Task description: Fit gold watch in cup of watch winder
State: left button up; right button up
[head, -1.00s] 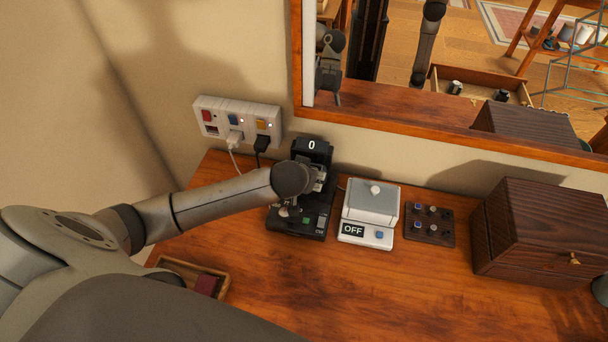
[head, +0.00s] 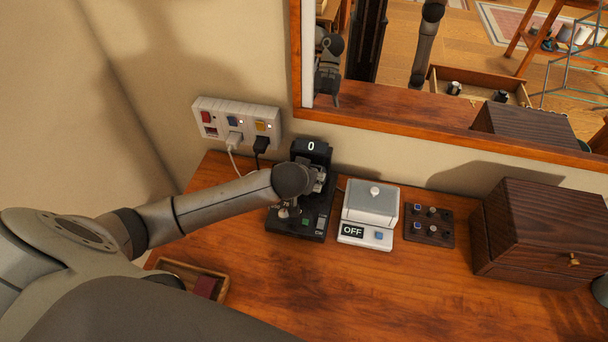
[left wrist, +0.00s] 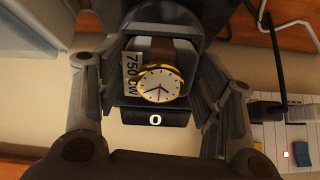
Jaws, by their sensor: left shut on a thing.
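A tag reading "750 CW" shows just left of the watch. The black watch winder (head: 297,224) stands on the dresser, its display reading 0; the display also shows in the left wrist view (left wrist: 155,119), just below the watch. In the head view my left wrist covers the winder's middle. How deep the watch is in the cup is hidden. My right gripper is not directly in view.
Right of the winder stand a white box marked OFF (head: 368,212), a dark board with small knobs (head: 430,225) and a dark wooden box (head: 535,232). A power strip (head: 237,120) with plugs is on the wall. A wooden tray (head: 222,293) lies at front left. The dresser's front middle is clear.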

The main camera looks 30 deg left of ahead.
pick_arm(q)
jog(key=shift+w+a+f, duration=0.1)
jog(key=shift+w+f, duration=0.3)
jog(key=shift+f, duration=0.1)
dwell(1.2)
jog(key=shift+s+f+b, duration=0.1)
jog(key=shift+f+b, duration=0.05)
jog(key=shift+b, duration=0.2)
dwell(0.4)
jog(key=o, duration=1.1)
jog(key=shift+w+f, duration=0.2)
jog(key=shift+w, duration=0.1)
jog(key=shift+o, duration=0.2)
jog(key=v, duration=1.2)
